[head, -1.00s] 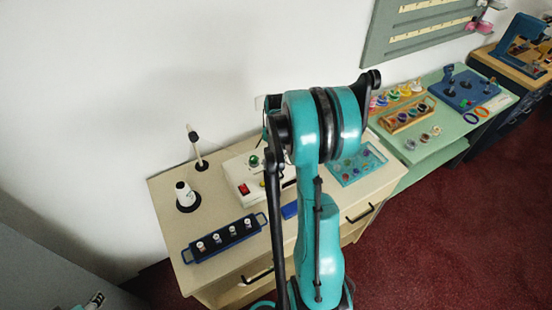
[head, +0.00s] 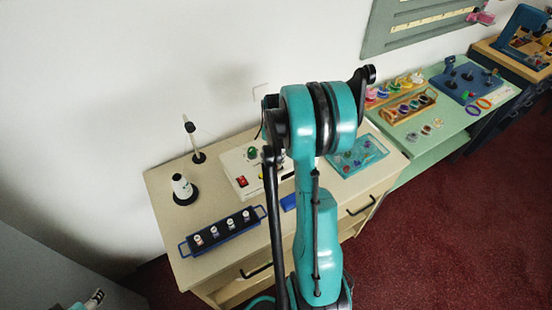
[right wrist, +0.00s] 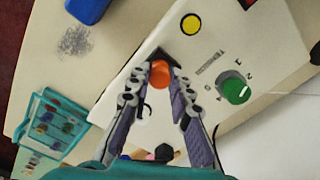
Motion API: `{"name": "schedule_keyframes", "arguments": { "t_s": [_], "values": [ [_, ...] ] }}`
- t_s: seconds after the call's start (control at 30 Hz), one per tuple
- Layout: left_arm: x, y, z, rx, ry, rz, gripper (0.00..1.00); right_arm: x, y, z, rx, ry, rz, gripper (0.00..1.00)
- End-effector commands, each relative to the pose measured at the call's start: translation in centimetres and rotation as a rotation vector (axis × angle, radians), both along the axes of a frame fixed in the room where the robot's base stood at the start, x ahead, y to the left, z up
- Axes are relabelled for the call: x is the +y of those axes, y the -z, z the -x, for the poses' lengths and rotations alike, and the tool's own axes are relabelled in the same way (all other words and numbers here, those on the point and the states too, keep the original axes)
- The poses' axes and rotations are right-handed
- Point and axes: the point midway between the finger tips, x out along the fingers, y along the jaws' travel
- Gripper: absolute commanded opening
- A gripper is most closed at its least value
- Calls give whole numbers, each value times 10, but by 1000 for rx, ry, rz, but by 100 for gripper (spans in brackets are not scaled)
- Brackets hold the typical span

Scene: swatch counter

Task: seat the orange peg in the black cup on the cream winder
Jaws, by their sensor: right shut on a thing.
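The cream winder (right wrist: 218,50) fills much of the right wrist view, with a yellow button, a green knob and a red switch on its top. My right gripper (right wrist: 160,74) is shut on the orange peg (right wrist: 159,76), over the winder's near edge. The black cup (right wrist: 160,56) shows as a dark shape just beyond the fingertips, partly covered by them. I cannot tell whether the peg is inside it or above it. In the head view my arm hides the gripper, the peg and part of the winder (head: 234,170). A small part of my left gripper (head: 94,299) shows at bottom left.
A blue rack (head: 190,248) with several small spools stands at the table's front left. A teal tray (head: 374,152) lies right of the winder. A blue block (right wrist: 88,8) is near the winder.

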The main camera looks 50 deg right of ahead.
Motion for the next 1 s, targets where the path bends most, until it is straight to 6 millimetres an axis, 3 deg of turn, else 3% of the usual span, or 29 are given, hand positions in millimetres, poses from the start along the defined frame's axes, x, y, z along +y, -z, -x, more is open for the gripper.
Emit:
{"name": "schedule_keyframes", "arguments": {
  "t_s": [0.37, 0.4, 0.47, 0.8, 1.0],
  "values": [
    [0, 0, 0, 0, 0, 0, 48, 0, 0, 0, 0, 0, 0, 5],
    [0, 0, 0, 0, 0, 0, 48, 0, 0, 0, 0, 0, 0, 30],
    [0, 0, 0, 0, 0, 0, 48, 0, 0, 0, 0, 0, 0, 44],
    [0, 0, 0, 0, 0, 0, 48, 0, -3, 0, 0, 0, 0, 44],
    [0, 0, 0, 0, 0, 0, 48, 0, -31, 0, 0, 0, 0, 44]
  ]
}}
